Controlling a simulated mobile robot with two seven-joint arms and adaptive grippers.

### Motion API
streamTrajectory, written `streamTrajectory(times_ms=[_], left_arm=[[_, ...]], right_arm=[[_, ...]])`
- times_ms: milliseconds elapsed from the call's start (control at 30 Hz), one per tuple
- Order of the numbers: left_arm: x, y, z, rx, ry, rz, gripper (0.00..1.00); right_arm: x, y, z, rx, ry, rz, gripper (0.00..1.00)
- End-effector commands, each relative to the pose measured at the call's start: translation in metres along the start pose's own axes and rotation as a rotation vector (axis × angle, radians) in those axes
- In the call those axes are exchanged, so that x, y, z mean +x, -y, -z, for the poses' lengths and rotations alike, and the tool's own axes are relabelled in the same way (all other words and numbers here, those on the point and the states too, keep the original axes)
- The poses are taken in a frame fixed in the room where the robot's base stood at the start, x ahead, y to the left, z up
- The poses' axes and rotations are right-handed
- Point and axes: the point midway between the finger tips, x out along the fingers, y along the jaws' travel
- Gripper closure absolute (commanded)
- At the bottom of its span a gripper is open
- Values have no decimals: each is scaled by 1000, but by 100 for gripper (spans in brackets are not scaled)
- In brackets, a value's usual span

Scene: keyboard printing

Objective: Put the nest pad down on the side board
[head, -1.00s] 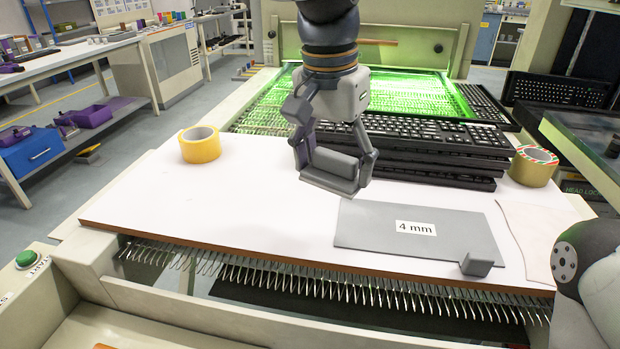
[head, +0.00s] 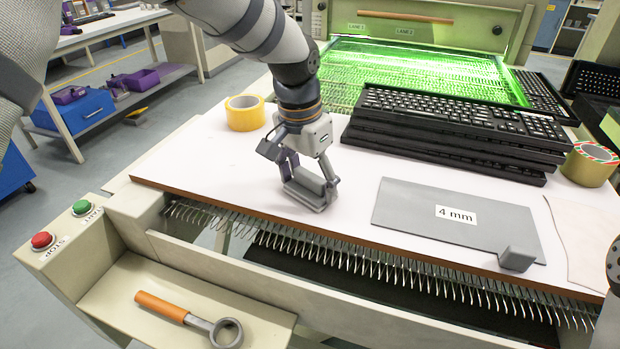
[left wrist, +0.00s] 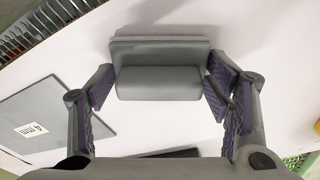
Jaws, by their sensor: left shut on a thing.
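The nest pad is a grey block on a flat grey base (head: 308,192); it also shows in the left wrist view (left wrist: 158,83). My left gripper (head: 304,178) is shut on it, with one finger at each end in the left wrist view (left wrist: 160,85). The pad is low over the left part of the white side board (head: 225,170), near its front edge. Its shadow falls on the board beside it; I cannot tell whether it touches. A grey plate marked 4 mm (head: 410,208) lies on the board to the right. My right gripper is out of view.
A yellow tape roll (head: 245,113) stands behind the pad. Stacked black keyboards (head: 450,135) and a striped tape roll (head: 588,165) are at the right. A small grey block (head: 517,259) sits at the plate's front corner. Metal prongs (head: 370,262) line the front edge.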

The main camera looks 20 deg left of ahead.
Motion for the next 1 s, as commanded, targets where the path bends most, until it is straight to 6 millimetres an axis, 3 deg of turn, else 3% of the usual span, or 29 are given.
streamTrajectory(times_ms=[100,133,200,567,1000], left_arm=[[4,0,0,0,1,0,59],[3,0,0,0,0,0,22],[3,0,0,0,0,0,9],[-1,0,0,0,-1,0,9],[-105,0,1,-1,-4,0,9]], right_arm=[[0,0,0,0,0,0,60],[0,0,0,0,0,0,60],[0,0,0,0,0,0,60],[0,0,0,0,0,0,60],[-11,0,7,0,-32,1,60]])
